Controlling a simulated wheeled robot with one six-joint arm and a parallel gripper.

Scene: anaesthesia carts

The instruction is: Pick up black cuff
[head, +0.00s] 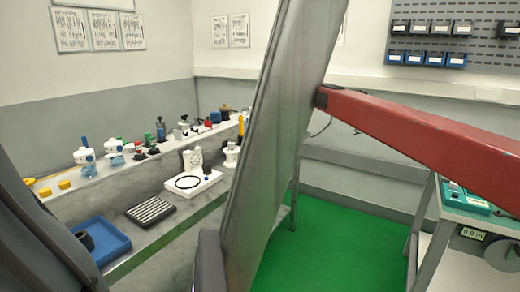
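A short, dark round piece (85,240) sits in the blue tray (110,252) at the lower left, on the near end of the counter. It may be the black cuff, but I cannot tell for sure. A thin black ring (187,183) lies on a white tray (206,181) farther along the counter. My gripper does not show in the head view, so its opening and any contact are hidden.
A black ribbed rack (151,210) lies between the trays. A back shelf (125,165) holds yellow caps, blue-and-white fittings and other small parts. Large shapes block the middle and right. Green floor (335,235) is open; a side table (465,204) stands right.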

